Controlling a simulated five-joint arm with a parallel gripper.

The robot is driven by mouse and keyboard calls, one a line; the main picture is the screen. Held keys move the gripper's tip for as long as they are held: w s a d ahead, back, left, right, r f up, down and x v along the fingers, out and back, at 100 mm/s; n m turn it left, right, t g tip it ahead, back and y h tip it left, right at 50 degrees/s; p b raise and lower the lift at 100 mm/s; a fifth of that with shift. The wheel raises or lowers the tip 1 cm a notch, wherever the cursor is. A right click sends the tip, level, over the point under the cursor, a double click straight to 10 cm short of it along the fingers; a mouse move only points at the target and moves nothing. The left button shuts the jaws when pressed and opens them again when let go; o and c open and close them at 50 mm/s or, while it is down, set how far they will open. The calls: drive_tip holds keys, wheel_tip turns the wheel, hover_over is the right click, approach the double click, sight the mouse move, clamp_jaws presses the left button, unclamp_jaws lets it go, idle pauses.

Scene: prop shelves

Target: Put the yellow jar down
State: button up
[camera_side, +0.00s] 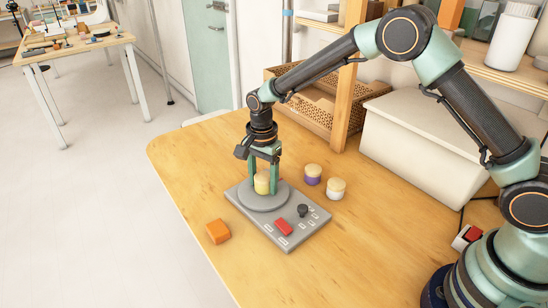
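The yellow jar (262,184) is between the two green fingers of my gripper (263,182), with a finger against it on either side. The gripper points straight down and looks shut on the jar. The jar is upright over the round grey disc (275,202) of a flat grey panel (257,224). Its base is at the disc's surface or just above it; I cannot tell which. The fingers partly hide the jar's sides.
A purple jar (312,180) and a white jar (335,194) with pale lids stand right of the panel. The panel carries a red block (283,227) and a black knob (303,210). An orange block (218,231) lies at front left. A pale bin (425,140) stands behind.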

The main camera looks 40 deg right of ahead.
drive_tip(key=shift+o, duration=0.8)
wheel_tip(320, 180, up, 11)
wheel_tip(320, 180, up, 7)
drive_tip(key=n+t, duration=0.1)
drive_tip(key=n, duration=0.2)
hover_over(263, 176)
drive_tip(key=s+d, duration=0.3)
drive_tip(key=s+d+r+n+t, duration=0.1)
drive_tip(key=s+d+n, duration=0.3)
drive_tip(key=s, duration=0.4)
drive_tip(key=s+d+r+n+t, duration=0.2)
drive_tip(key=s+d+n+t, duration=0.1)
drive_tip(key=s+d+n, duration=0.2)
drive_tip(key=s+n, duration=0.2)
drive_tip(key=s, duration=0.2)
drive_tip(key=shift+r+t, duration=0.3)
